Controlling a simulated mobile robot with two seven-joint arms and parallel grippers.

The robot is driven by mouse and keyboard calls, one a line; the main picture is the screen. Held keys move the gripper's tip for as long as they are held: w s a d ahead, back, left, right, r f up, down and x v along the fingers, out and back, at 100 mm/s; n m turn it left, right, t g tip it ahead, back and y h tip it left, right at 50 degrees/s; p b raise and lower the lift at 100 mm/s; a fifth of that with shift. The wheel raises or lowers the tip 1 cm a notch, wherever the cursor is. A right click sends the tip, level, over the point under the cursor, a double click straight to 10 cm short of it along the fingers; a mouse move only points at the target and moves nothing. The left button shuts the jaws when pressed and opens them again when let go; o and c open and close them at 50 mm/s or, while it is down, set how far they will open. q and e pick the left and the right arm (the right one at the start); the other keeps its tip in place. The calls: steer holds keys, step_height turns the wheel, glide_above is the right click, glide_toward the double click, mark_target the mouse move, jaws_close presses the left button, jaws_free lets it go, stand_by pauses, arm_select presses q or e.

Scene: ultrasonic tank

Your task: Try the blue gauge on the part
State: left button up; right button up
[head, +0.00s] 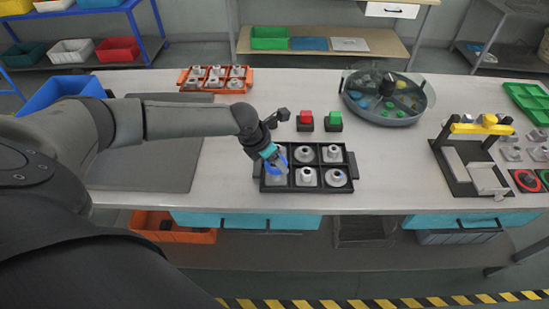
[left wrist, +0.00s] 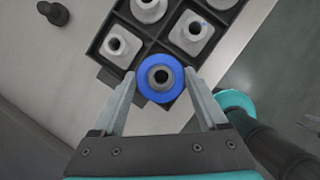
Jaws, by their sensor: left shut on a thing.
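My left gripper (head: 277,165) comes in from the left and points down over the left end of a black divided tray (head: 306,189). It is shut on the blue gauge (left wrist: 142,82), a blue ring held between the two fingertips. In the left wrist view a grey part (left wrist: 160,76) with a dark bore shows through the ring's middle. The ring encircles that part's neck as seen from above; I cannot tell how far down it sits. Other grey parts stand in the tray, such as one (head: 335,178) at front right. My right gripper is not in view.
Red (head: 305,121) and green (head: 334,121) button boxes stand behind the tray. An orange tray of parts (head: 215,80) is at back left, a round grey bowl (head: 387,98) at back right. A yellow-topped fixture (head: 480,150) stands right. The table between tray and fixture is clear.

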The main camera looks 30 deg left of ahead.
arm_select(q)
steer(key=shift+f+b, duration=0.4)
steer(key=shift+f, duration=0.3)
steer(key=shift+f+b, duration=1.2)
steer(key=shift+f, duration=0.5)
stand_by(0.7)
steer(key=shift+r, duration=0.1)
stand_by(1.0)
steer(key=shift+r+p, duration=2.65)
steer(key=shift+r, duration=0.2)
step_height(320, 180, up, 4)
steer(key=p, duration=0.3)
steer(key=shift+p, duration=0.4)
